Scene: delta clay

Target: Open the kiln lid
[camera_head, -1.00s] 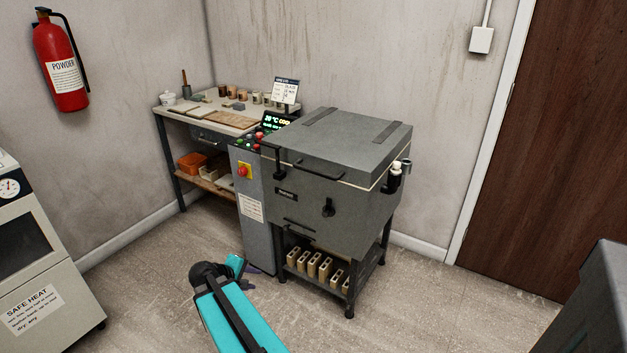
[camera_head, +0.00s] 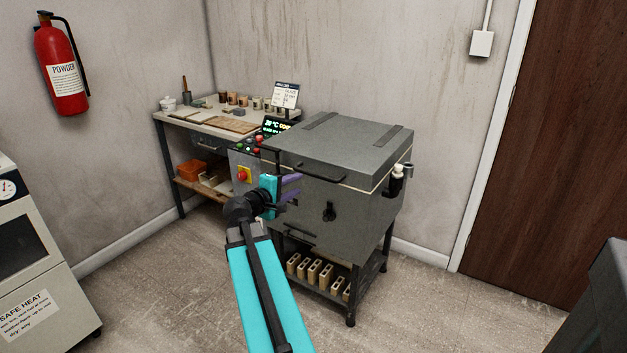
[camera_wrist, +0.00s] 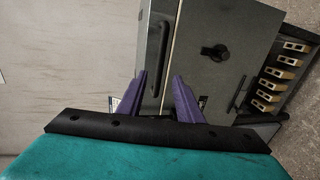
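The grey kiln (camera_head: 345,205) stands on a dark stand, and its lid (camera_head: 350,140) is shut. A dark bar handle (camera_head: 321,171) runs along the lid's front edge; it also shows in the wrist view (camera_wrist: 161,55), beyond my fingers. A black latch knob (camera_head: 329,212) is on the kiln's front. My gripper (camera_head: 298,188) is in front of the kiln's left front, a little below and left of the lid handle. In the wrist view its purple fingers (camera_wrist: 160,97) are apart with nothing held between them. My arm hides part of the control cabinet.
A control cabinet with a lit display (camera_head: 275,125) stands left of the kiln. A worktable (camera_head: 165,117) with pots and boards is behind it. Several bricks (camera_head: 314,272) sit on the stand's shelf. A light cabinet (camera_head: 30,260) is at left. The floor in front is clear.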

